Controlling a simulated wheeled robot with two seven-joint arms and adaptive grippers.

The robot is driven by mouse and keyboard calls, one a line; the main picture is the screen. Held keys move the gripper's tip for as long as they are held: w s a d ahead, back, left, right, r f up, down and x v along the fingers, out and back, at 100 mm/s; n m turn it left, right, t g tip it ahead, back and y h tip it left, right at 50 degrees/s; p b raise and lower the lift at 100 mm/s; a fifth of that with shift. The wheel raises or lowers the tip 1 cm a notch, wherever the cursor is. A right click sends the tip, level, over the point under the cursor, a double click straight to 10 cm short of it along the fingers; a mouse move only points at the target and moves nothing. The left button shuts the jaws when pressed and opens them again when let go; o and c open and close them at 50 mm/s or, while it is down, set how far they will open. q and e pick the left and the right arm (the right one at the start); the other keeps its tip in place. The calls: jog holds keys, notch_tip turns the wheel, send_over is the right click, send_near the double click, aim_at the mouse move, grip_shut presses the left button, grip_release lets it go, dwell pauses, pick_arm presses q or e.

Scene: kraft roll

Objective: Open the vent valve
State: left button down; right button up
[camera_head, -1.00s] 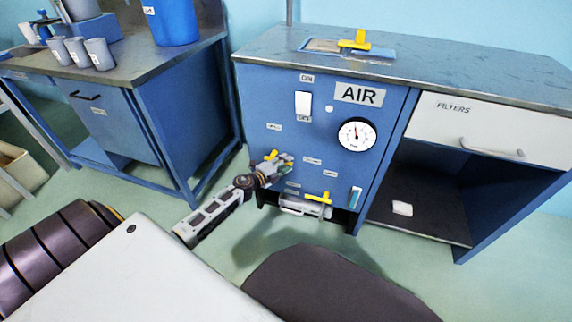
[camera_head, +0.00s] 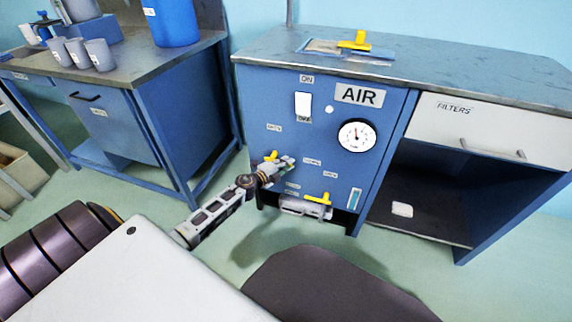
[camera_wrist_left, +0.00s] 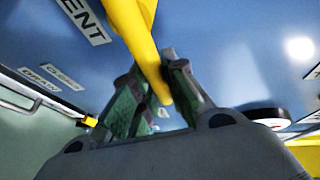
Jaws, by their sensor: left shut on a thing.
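The vent valve's yellow lever (camera_head: 271,155) is on the lower left of the blue AIR panel, partly hidden by my gripper in the head view. In the left wrist view, the yellow lever (camera_wrist_left: 130,30) comes down from the top and ends between my fingers, beside a label (camera_wrist_left: 83,20) reading "ENT", cut off by the frame edge. My left gripper (camera_head: 287,162) is shut on this lever; its fingers (camera_wrist_left: 155,97) lie on either side of it. My right gripper is not in view.
A second yellow lever (camera_head: 318,198) sits low on the panel. Above are a white rocker switch (camera_head: 303,105) and a pressure gauge (camera_head: 357,135). A third yellow handle (camera_head: 355,41) is on the bench top. A dark stool seat (camera_head: 335,288) stands in front.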

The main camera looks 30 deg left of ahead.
pick_arm(q)
jog(key=shift+r, duration=0.1)
dwell(0.4)
jog(key=shift+a+r+n+t+h+b, duration=0.1)
jog(key=shift+r+n+t+h+b, duration=0.15)
jog(key=shift+r+n, duration=0.35)
jog(key=shift+a+r+n+t+h+b, duration=0.15)
jog(key=shift+r+n+t+b, duration=0.15)
jog(key=shift+n, duration=0.6)
jog(key=shift+s+a+r+n+t+p, duration=0.1)
jog(key=shift+a+r+n+t+p, duration=0.1)
jog(key=shift+r+n+t, duration=0.35)
jog(key=shift+s+a+r+n+t+p, duration=0.1)
jog(key=shift+r+n+p, duration=0.1)
jog(key=shift+n, duration=0.65)
jog(key=c, duration=1.4)
grip_release()
jog(key=shift+c, duration=0.2)
jog(key=s+a, duration=0.2)
jog(key=s, duration=0.9)
jog(key=shift+s+a+f, duration=0.2)
jog(key=shift+s+f, duration=0.15)
jog(key=shift+f, duration=0.05)
